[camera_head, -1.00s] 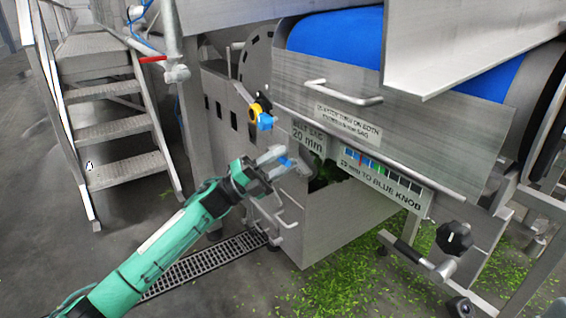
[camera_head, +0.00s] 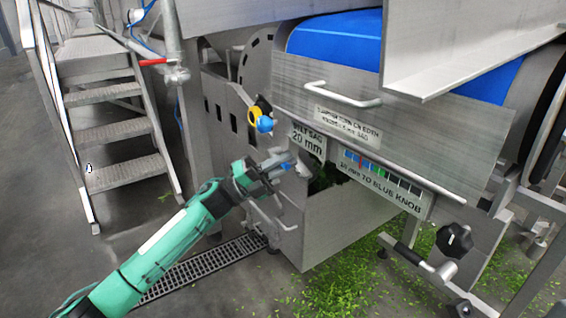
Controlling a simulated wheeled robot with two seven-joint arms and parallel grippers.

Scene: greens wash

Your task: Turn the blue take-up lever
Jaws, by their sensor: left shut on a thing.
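My left gripper (camera_head: 283,163), on a green arm from the lower left, is at the front of the steel conveyor housing, below the belt sag sign. It is shut on a small blue part (camera_head: 286,167), which I take for the blue take-up lever. The fingers hide most of this part. A separate round blue knob with a yellow-and-black collar (camera_head: 265,123) sits above and left of the gripper, apart from it. My right gripper does not show.
The "BELT SAG 20 mm" sign (camera_head: 308,142) and a coloured scale (camera_head: 382,180) are right of the gripper. A black knob (camera_head: 454,240) stands lower right. Metal stairs (camera_head: 120,130) are at left. Greens (camera_head: 350,280) litter the floor.

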